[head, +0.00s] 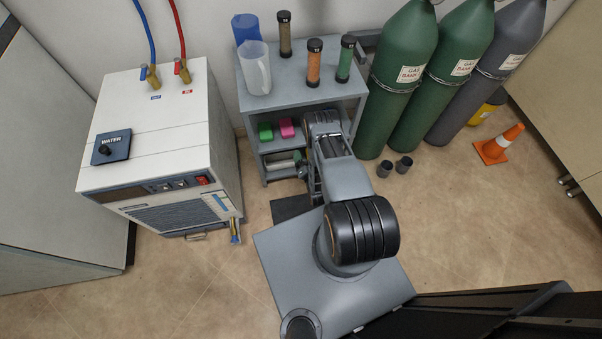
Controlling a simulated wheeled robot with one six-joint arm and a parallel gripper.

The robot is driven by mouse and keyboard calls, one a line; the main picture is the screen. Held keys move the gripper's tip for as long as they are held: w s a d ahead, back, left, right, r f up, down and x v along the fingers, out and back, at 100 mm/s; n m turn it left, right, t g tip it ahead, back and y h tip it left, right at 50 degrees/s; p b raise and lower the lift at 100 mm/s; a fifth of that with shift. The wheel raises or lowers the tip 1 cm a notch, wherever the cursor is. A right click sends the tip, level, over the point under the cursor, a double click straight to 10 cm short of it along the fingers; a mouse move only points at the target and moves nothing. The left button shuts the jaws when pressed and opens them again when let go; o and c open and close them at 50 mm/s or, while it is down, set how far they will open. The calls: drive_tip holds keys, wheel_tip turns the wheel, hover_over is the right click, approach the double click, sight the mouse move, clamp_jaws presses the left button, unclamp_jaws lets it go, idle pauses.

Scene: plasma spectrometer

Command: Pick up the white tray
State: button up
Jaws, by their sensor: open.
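I cannot make out a white tray in the head view. A small grey shelf unit (290,100) stands against the back wall, and its lower levels are partly hidden behind my arm. A pale cylinder-like item lies on a lower shelf (283,164); I cannot tell what it is. My arm reaches toward the front right of the shelf unit. My gripper is not clearly visible; it seems hidden behind my own arm links.
A white chiller (160,150) is left. Gas cylinders (398,75), dark cups (403,166) and an orange cone (498,146) are right.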

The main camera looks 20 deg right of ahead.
wheel_tip(320, 180, down, 22)
drive_tip(key=b, duration=2.2)
drive_tip(key=shift+w, duration=0.2)
